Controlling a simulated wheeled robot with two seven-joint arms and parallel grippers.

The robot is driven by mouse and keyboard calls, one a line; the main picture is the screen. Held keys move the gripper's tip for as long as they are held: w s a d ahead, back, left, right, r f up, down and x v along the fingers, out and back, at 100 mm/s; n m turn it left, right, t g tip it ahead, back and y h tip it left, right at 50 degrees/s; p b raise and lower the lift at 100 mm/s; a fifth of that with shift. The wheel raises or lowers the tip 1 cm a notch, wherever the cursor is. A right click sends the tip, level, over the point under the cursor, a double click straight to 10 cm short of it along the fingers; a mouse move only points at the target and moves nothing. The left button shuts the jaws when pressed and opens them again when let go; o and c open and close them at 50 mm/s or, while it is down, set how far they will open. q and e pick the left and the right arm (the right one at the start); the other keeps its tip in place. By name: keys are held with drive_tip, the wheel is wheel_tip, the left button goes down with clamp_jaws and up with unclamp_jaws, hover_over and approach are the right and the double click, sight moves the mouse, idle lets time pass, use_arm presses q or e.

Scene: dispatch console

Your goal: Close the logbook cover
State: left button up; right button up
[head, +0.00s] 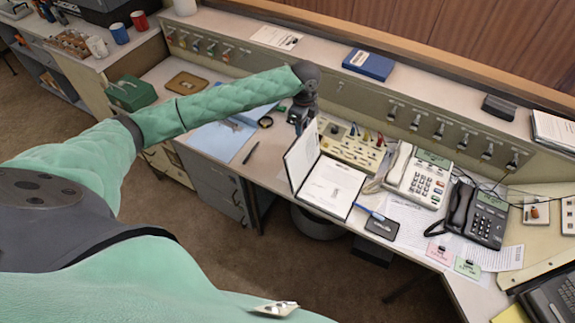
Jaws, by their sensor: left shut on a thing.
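The logbook lies open on the desk, with a printed white page (332,187) facing up on its right side. Its cover (302,156), pale inside with a dark edge, stands steeply raised along the left side of the page. My left arm reaches in from the left, and my left gripper (301,122) is at the upper far edge of the raised cover, shut on it. The fingertips are small and partly hidden behind the cover. My right gripper is out of view.
A blue pen (369,211) and a black stamp pad or box (382,227) lie right of the logbook. A switch panel (350,145) is behind it, and a white telephone (418,176) is right. Blue papers (222,139) and a dark pen (251,153) lie left.

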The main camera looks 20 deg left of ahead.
use_arm(q)
drive_tip(key=shift+s+d+r, duration=0.1)
drive_tip(key=shift+d+r, duration=0.1)
drive_tip(key=shift+d, duration=1.1)
drive_tip(key=d+f, duration=0.2)
drive_tip(key=d, duration=1)
drive_tip(key=shift+s+d, duration=0.2)
drive_tip(key=shift+s, duration=0.25)
